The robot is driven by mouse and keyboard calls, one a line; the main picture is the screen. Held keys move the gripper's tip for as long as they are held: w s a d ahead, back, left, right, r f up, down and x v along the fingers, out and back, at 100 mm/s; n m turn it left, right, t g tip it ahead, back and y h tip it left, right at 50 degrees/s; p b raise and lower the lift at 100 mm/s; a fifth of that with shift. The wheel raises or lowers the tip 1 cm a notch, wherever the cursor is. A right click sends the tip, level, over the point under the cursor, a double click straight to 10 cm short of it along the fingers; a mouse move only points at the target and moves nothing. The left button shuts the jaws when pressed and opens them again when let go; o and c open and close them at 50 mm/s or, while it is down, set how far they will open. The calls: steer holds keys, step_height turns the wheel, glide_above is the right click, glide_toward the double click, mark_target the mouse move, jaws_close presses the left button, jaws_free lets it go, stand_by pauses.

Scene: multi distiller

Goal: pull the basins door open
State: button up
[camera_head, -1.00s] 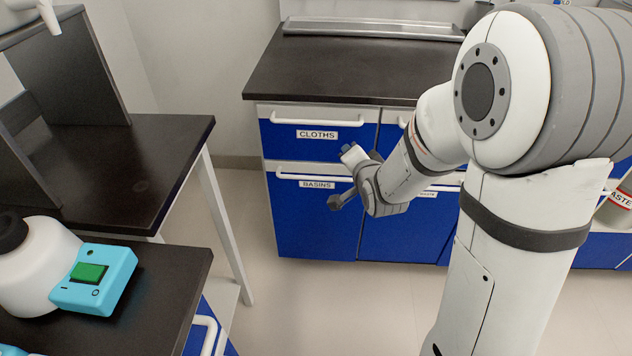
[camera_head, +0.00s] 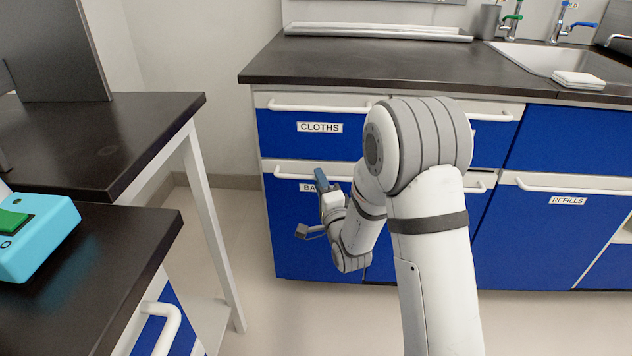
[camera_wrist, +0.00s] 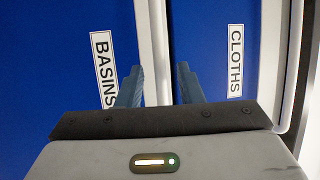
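The blue basins door (camera_head: 300,235) is closed, in the lower left of the cabinet under the counter. Its label (camera_head: 308,188) is partly covered by my gripper in the head view and shows sideways in the wrist view (camera_wrist: 104,68). Its white bar handle (camera_head: 290,176) runs along the top of the door. My gripper (camera_head: 324,182) is at the handle's height, near its right part. In the wrist view my gripper (camera_wrist: 160,86) has its two blue fingers apart, with a white band, apparently the handle (camera_wrist: 152,50), between them. I cannot tell whether they touch it.
The cloths drawer (camera_head: 345,143) is shut just above the door. A dark table (camera_head: 110,150) and a nearer bench with a cyan device (camera_head: 40,235) stand at the left. Open floor (camera_head: 270,320) lies before the cabinet.

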steer(key=shift+x, duration=1.2)
jaws_close()
steer(key=shift+a, duration=0.15)
steer(key=shift+s, duration=0.1)
